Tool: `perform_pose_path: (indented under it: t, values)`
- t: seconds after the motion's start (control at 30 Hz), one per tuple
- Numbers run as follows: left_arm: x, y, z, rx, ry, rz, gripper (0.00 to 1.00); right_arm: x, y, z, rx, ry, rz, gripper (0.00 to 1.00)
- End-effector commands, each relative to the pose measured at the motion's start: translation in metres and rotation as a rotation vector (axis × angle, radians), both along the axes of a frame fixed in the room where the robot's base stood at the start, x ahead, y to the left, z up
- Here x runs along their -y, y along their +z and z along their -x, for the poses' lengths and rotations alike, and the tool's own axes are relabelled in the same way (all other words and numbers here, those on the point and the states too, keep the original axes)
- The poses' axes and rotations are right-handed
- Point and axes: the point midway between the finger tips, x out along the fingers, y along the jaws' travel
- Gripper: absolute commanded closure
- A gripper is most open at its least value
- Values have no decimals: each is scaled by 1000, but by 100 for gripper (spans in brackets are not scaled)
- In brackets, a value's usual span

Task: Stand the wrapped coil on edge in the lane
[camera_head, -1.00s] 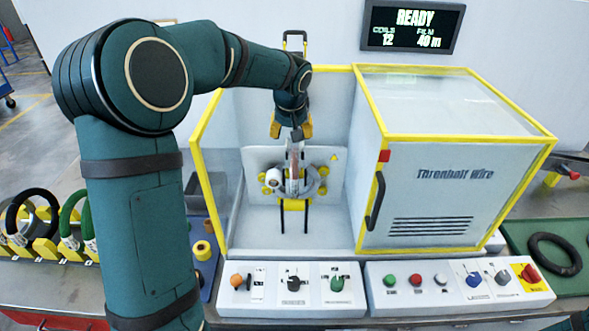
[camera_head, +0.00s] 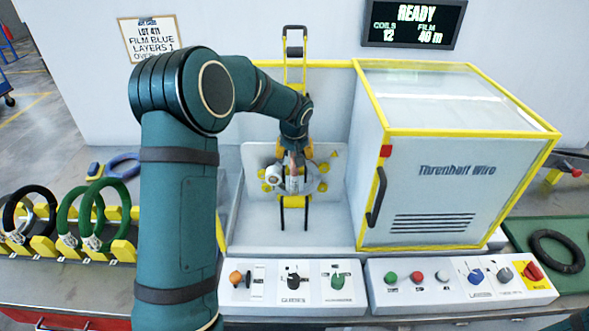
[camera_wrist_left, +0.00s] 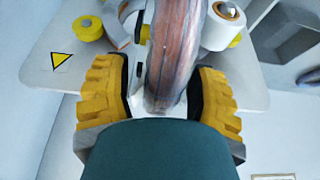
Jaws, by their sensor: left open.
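The coil (camera_wrist_left: 176,50) shows in the left wrist view as a reddish-brown ring section with a glossy surface. In the head view it is in the open bay of the wrapping machine, mostly hidden by my left gripper (camera_head: 294,158). My left gripper is open, with its yellow fingers (camera_wrist_left: 160,98) on either side of the coil; I cannot tell whether they touch it. A rack of yellow holders (camera_head: 122,250) at the left holds black and green coils on edge; I cannot tell which place is the lane. My right gripper is not in view.
A white film roll (camera_wrist_left: 222,25) is close beside the coil. The closed machine cabinet (camera_head: 440,150) stands right of the bay. Control panels (camera_head: 292,298) line the front. A dark coil (camera_head: 556,251) lies on a green mat (camera_head: 520,229) at the right.

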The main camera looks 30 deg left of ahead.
Motion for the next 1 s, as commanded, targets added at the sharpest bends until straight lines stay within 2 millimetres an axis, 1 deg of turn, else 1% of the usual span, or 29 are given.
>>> perform_pose_path:
  t: [0.17,0.2,0.27,0.3,0.33,0.37,0.87,1.0]
  values:
    - [0,1,0,1,0,0,43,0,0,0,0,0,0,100]
    - [0,1,0,1,0,-1,47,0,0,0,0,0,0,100]
    - [0,0,0,1,0,-1,68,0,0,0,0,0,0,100]
    - [0,1,0,1,0,-1,82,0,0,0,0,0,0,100]
    - [0,1,0,1,0,-1,93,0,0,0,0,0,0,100]
    - [0,1,0,1,0,-1,100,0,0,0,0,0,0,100]
    - [0,3,-1,4,-1,-1,100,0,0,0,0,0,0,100]
    - [0,10,-1,6,0,-1,100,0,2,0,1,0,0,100]
